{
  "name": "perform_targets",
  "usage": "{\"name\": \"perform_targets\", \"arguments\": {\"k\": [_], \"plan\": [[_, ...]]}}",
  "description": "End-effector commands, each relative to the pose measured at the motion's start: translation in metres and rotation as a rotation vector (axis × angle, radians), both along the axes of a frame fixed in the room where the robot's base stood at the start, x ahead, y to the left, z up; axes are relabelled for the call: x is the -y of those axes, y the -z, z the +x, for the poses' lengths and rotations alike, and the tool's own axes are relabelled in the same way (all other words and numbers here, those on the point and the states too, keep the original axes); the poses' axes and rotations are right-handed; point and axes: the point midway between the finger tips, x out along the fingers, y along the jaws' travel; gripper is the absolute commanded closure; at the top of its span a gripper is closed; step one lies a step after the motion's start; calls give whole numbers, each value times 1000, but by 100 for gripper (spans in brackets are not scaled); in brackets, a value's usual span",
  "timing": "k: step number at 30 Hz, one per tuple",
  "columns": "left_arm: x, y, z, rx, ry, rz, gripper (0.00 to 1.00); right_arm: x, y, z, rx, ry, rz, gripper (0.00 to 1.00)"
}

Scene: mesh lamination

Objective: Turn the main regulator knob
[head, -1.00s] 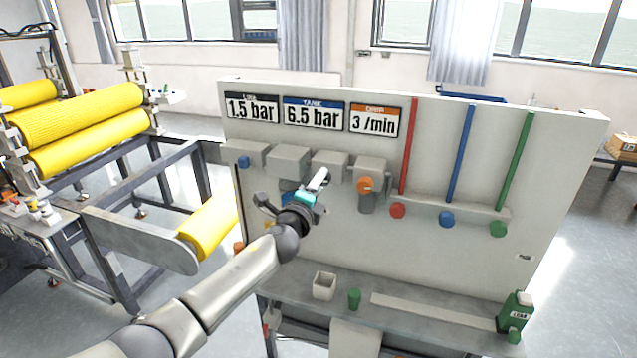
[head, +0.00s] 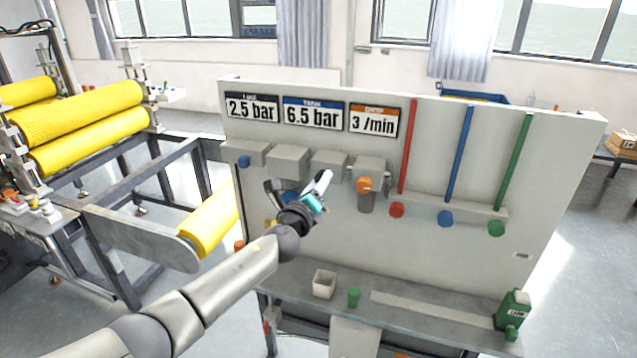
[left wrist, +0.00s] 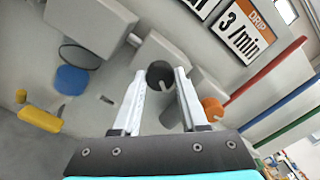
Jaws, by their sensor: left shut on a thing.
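The regulator knob (left wrist: 158,71) is a dark round knob with a pale pointer mark, between my left fingertips in the left wrist view. In the head view my gripper and wrist hide it. My left gripper (head: 325,180) is at the panel below the row of grey blocks. Its two pale fingers are shut on the knob. The left display (head: 252,108) reads 2.5 bar, the tank display (head: 313,114) 6.5 bar and the drip display (head: 374,120) 3 /min. My right gripper is not in view.
An orange knob (head: 364,185) is close to the right of my gripper; it also shows in the left wrist view (left wrist: 212,109). A blue knob (left wrist: 72,80) and a yellow handle (left wrist: 40,119) are on the other side.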

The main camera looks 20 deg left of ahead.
Motion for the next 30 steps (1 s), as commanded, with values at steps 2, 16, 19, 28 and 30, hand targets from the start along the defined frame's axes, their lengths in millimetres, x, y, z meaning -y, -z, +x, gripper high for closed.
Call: {"name": "perform_targets", "arguments": {"k": [2, 16, 19, 28, 30], "plan": [[0, 0, 0, 0, 0, 5, 100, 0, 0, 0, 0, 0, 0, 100], [0, 0, 0, -1, 1, 4, 42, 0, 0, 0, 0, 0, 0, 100], [0, 0, 0, 0, 0, 4, 30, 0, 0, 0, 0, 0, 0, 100], [0, 0, -1, 0, 0, 4, 27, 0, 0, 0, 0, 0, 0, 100], [0, 0, -3, 0, 0, 4, 27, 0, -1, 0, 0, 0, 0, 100]]}}
